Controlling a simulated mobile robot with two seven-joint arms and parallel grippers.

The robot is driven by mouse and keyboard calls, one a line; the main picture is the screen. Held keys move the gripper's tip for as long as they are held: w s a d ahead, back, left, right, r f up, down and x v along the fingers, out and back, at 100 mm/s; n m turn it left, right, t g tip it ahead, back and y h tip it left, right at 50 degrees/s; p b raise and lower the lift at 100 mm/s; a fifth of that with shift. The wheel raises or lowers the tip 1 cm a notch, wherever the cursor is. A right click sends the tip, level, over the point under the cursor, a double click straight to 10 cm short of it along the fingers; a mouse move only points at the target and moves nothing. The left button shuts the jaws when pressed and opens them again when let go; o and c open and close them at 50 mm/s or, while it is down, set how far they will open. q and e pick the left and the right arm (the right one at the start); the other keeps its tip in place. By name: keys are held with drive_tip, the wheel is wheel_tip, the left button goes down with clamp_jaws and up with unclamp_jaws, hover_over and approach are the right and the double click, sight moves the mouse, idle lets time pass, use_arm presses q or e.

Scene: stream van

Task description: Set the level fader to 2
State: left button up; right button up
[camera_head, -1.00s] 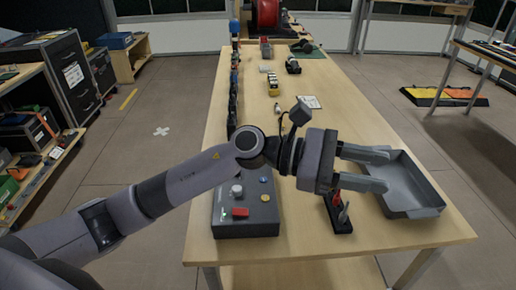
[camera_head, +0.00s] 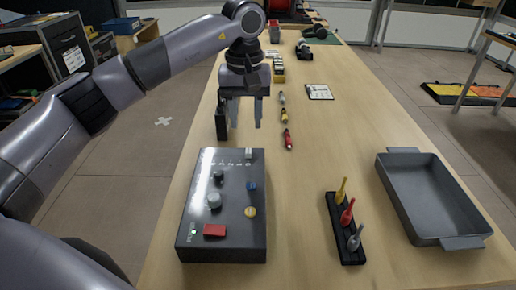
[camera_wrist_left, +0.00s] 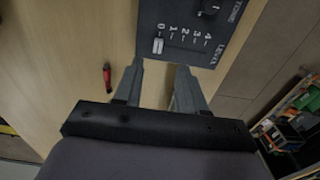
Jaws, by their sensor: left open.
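The dark control box (camera_head: 225,240) sits near the front left of the table. Its level fader has a pale cap (camera_head: 248,153) at the right end of the far edge in the head view. In the left wrist view the fader cap (camera_wrist_left: 157,45) sits by the 0 mark of a scale from 0 to 4 labelled LEVEL. My left gripper (camera_head: 245,122) is open and empty, pointing down just beyond the box's far edge. In the wrist view its fingertips (camera_wrist_left: 160,66) are apart, just short of the cap. My right gripper is not in view.
The box also carries a grey knob (camera_head: 214,201), a red button (camera_head: 214,230), a blue one (camera_head: 251,186) and a yellow one (camera_head: 250,211). Screwdriver-like tools stand in a black rack (camera_head: 347,240) beside a grey tray (camera_head: 455,222). A red marker (camera_head: 287,139) lies right of my gripper.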

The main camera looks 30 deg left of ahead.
sight(248, 150)
use_arm(q)
drive_tip(key=shift+w+f, duration=0.3)
drive_tip(key=shift+f, duration=0.45)
drive_tip(key=shift+s+f, duration=0.1)
drive_tip(key=shift+f, duration=3.25)
clamp_jaws()
